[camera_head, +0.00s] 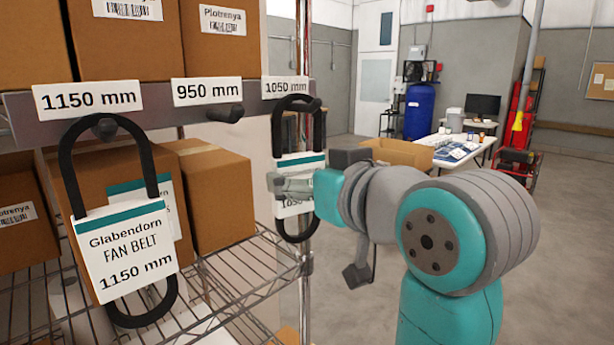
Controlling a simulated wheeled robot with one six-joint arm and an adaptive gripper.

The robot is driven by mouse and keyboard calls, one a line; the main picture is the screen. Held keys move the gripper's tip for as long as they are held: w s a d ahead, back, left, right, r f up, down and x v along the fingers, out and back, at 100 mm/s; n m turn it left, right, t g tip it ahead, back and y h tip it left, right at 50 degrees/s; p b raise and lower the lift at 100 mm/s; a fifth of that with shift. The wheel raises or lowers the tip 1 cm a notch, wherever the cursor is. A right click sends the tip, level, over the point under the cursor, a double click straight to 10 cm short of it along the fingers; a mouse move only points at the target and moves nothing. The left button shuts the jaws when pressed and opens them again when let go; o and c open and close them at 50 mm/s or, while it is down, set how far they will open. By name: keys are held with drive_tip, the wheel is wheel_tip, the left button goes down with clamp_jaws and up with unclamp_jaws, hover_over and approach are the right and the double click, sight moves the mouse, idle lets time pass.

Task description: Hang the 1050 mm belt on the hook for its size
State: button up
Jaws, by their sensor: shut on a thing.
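The 1050 mm belt (281,133) is a black loop with a white and teal card (298,162), partly hidden by my gripper. My gripper (277,186) is shut on it at the card, and the belt hangs upright. Its top loop is at the dark hook (312,104) under the "1050 mm" label (285,88). I cannot tell whether the loop is around the hook or only in front of it. The 950 mm hook (226,113) is empty, under its label (208,91). The 1150 mm belt (154,167) hangs on the hook (104,127) under the "1150 mm" label (88,97).
The hooks sit on a grey rail (150,106) at the shelf's front. Cardboard boxes (212,199) stand behind the belts, above a wire shelf (238,262). An open box (402,152) and a white table (481,149) stand farther back. The floor at right is clear.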

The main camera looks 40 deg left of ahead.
idle(0.3)
drive_tip(key=o, duration=1.3)
drive_tip(key=shift+d, duration=0.1)
